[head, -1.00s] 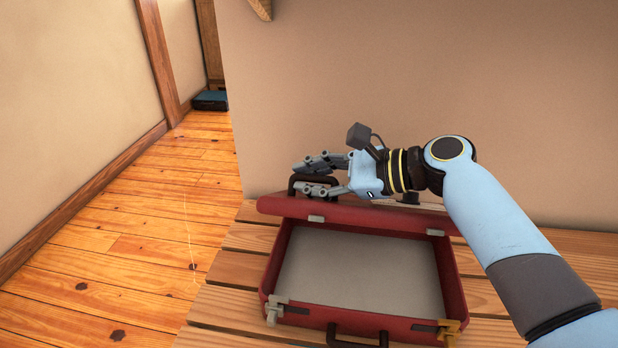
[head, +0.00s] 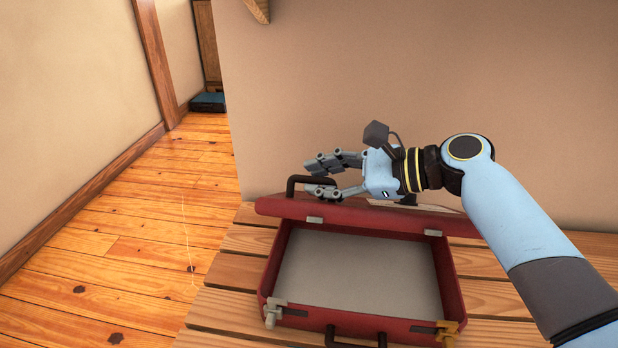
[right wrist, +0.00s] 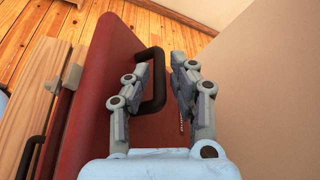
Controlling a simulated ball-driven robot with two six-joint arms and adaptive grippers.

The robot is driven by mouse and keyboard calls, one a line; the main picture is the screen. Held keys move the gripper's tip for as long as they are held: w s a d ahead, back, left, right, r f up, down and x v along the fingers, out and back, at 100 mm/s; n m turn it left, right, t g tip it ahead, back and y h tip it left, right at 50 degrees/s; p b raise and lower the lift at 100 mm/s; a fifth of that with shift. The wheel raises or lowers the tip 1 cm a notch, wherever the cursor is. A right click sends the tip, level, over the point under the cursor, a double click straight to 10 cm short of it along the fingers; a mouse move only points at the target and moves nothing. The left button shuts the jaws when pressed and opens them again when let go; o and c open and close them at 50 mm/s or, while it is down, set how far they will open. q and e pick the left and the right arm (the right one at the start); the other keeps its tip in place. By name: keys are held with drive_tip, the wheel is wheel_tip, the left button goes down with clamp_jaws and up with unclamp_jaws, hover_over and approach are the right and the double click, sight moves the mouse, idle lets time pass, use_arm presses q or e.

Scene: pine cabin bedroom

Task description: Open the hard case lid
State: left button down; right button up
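The red hard case (head: 455,285) lies on a slatted wooden surface with its grey interior exposed. Its lid (head: 365,220) stands open, swung to the back, and shows as a narrow red strip in the head view. A black handle (head: 293,185) stands on the lid's left part. My right gripper (head: 318,177) is at this handle, behind the lid's edge. In the right wrist view its fingers (right wrist: 160,85) are apart, with the lid handle (right wrist: 155,75) between them, close to the left finger. I cannot tell if they touch. My left gripper is not in view.
Two latches, one silvery (head: 273,312) and one brass (head: 447,330), sit on the case's front edge beside a black front handle (head: 352,338). A beige wall (head: 400,80) rises close behind the case. Open plank floor (head: 140,250) lies to the left.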

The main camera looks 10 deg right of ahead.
wheel_tip(320, 180, up, 3)
hover_over(374, 206)
drive_tip(key=shift+w+a+f, duration=0.1)
drive_tip(key=shift+w+a, duration=0.05)
drive_tip(key=shift+a, duration=0.2)
drive_tip(key=shift+s+d+r, duration=0.25)
drive_tip(key=shift+d, duration=0.1)
drive_tip(key=shift+c, duration=0.4)
